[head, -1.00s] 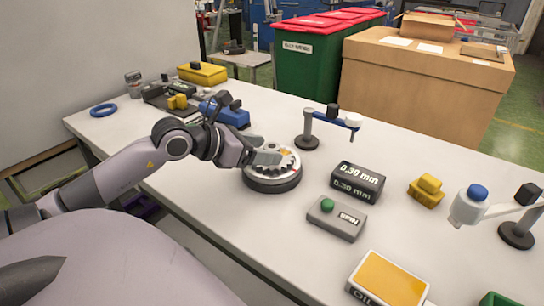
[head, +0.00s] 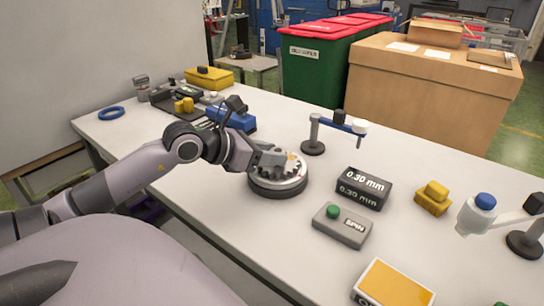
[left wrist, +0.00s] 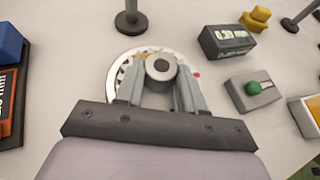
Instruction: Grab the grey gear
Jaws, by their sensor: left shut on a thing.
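A round turntable (head: 278,190) with a dark base and a pale top stands on the white table, in the middle of the head view. My left gripper (head: 284,160) reaches over it from the left and hides part of its top. In the left wrist view the gripper's two fingers (left wrist: 160,88) are shut on a round grey part with a dark centre, which I take to be the grey gear (left wrist: 160,66). The pale toothed rim (left wrist: 122,72) shows beside and behind the fingers. I cannot tell whether the gear is lifted clear of the turntable. My right gripper is not in view.
A post with a blue arm (head: 313,135) stands behind the turntable. A dark "0.30 mm" block (head: 363,190), a grey box with a green button (head: 342,226) and a yellow part (head: 433,199) lie to the right. A blue block (head: 235,118) lies behind my left wrist.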

